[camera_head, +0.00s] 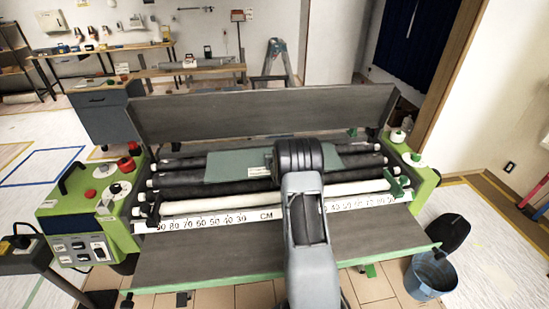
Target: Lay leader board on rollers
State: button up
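The leader board is a flat grey-green board (232,166) over the dark rollers (183,190) of the machine, in the middle of the view. Its left part shows left of my arm, and a smaller part shows to the right. My arm's dark wrist covers its middle. I cannot tell whether the board rests on the rollers or is held just above them. My gripper is hidden behind my own wrist, so its fingers and any hold on the board do not show.
A white roller (230,203) and a CM scale (190,222) lie in front. A raised grey cover (250,112) stands behind. Green end housings flank the rollers, with a control box (80,215) at left. A blue bucket (431,275) stands at lower right.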

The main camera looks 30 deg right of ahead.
jog(key=shift+f+b, duration=0.3)
jog(key=shift+b, duration=0.05)
jog(key=o, duration=1.1)
jog(key=shift+c, duration=0.2)
